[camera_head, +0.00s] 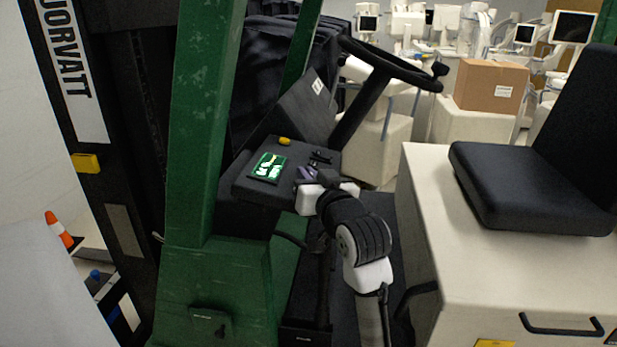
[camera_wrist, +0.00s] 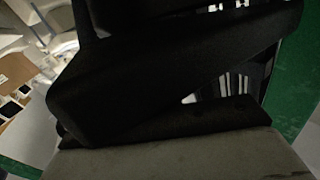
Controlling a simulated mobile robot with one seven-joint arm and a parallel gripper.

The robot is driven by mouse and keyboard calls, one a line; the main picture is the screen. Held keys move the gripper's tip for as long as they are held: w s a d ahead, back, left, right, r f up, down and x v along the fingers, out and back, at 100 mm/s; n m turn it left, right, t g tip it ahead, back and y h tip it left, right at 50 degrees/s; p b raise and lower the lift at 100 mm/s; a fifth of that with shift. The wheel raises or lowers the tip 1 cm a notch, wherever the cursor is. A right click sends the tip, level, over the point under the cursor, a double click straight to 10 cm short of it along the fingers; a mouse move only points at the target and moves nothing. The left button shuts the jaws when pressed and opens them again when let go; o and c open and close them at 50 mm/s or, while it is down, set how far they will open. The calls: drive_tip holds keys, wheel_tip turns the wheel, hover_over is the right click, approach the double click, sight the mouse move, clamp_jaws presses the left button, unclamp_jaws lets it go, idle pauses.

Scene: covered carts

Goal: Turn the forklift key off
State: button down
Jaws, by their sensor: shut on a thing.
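The forklift's dark dashboard (camera_head: 250,190) carries a lit green display (camera_head: 268,166) and a yellow button (camera_head: 284,141). My gripper (camera_head: 304,176) is at the right side of the dashboard, reaching in from the lower right. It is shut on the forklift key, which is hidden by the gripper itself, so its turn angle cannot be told. A small purple patch shows at the gripper's tip. In the wrist view, large dark shapes fill the middle and hide the key and the fingertips.
The steering wheel (camera_head: 392,66) and its column rise behind the dashboard. A green post (camera_head: 200,120) stands to the left. The black seat (camera_head: 510,185) on its cream housing (camera_head: 480,270) is to the right. Small dark levers (camera_head: 321,157) sit close behind my gripper.

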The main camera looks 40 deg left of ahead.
drive_tip(key=shift+f+n, duration=0.1)
drive_tip(key=shift+n, duration=0.2)
drive_tip(key=n+g+y+b, duration=0.2)
drive_tip(key=n+g+b, duration=0.1)
drive_tip(key=g, duration=0.1)
drive_tip(key=shift+s+f+g+b, duration=0.1)
drive_tip(key=shift+s+g+b, duration=0.05)
drive_tip(key=shift+g+b, duration=0.15)
drive_tip(key=n+g+b, duration=0.3)
drive_tip(key=g, duration=0.1)
drive_tip(key=shift+s+a+y, duration=0.1)
drive_tip(key=shift+s+y, duration=0.15)
drive_tip(key=shift+y, duration=0.15)
drive_tip(key=n+g+b, duration=0.1)
drive_tip(key=g, duration=0.1)
drive_tip(key=n+g, duration=0.2)
drive_tip(key=shift+s+r+h+b, duration=0.2)
drive_tip(key=shift+h+b, duration=0.1)
drive_tip(key=shift+b, duration=0.1)
drive_tip(key=shift+s+r+n+g+h+b, duration=0.15)
drive_tip(key=shift+n+g+h+b, duration=0.25)
drive_tip(key=shift+n+g, duration=0.75)
drive_tip(key=shift+s+n+g+h+b, duration=0.15)
drive_tip(key=shift+n+g+h, duration=0.6)
drive_tip(key=shift+g, duration=0.6)
drive_tip(key=shift+n, duration=0.3)
drive_tip(key=c, duration=1.6)
unclamp_jaws()
drive_tip(key=shift+o, duration=0.2)
